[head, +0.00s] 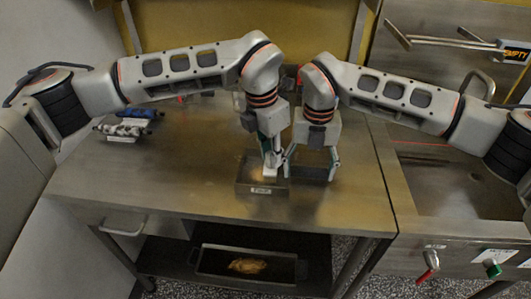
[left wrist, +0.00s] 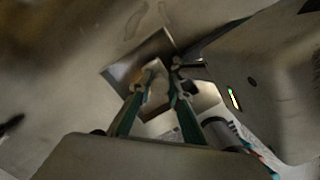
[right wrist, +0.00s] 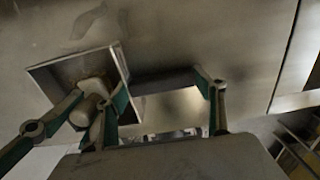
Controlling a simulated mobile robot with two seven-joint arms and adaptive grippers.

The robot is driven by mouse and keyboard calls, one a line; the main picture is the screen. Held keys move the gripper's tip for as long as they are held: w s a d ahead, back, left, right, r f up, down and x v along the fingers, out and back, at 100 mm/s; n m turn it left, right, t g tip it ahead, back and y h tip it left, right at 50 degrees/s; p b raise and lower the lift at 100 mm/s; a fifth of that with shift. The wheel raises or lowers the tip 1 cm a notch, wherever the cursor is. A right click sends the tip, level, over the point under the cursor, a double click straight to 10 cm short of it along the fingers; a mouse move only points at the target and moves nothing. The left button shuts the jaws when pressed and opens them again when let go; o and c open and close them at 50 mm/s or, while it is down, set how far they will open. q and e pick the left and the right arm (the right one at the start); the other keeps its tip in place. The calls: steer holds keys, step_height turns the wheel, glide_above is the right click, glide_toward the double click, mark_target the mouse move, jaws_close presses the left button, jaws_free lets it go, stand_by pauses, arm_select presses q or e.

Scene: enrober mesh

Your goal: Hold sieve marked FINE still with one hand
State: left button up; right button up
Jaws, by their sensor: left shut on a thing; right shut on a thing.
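The sieve marked FINE (head: 262,190) is a square, low-walled metal frame on the steel table, with its label facing front. It also shows in the left wrist view (left wrist: 115,72) and right wrist view (right wrist: 45,72). My right gripper (head: 312,172) is at its right side. In the right wrist view its fingers are spread across a dark bar (right wrist: 165,80) joined to the frame. My left gripper (head: 271,168) is over the sieve, shut on a pale blunt tool (left wrist: 157,84) whose lower end is inside the frame. The fingers hide part of the sieve's inside.
The steel table (head: 180,180) is mostly clear to the left. Small rollers on a stand (head: 122,130) lie at its back left. A dark tray (head: 215,262) with a tan lump is on the shelf below. A machine with a red handle (head: 427,265) stands at right.

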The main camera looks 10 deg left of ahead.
arm_select(q)
steer(key=shift+a, duration=1.15)
steer(key=shift+a, duration=0.1)
steer(key=shift+a, duration=0.85)
steer(key=shift+d, duration=1.15)
steer(key=shift+d, duration=0.1)
steer(key=shift+d, duration=0.85)
steer(key=shift+a, duration=1.15)
steer(key=shift+a, duration=0.1)
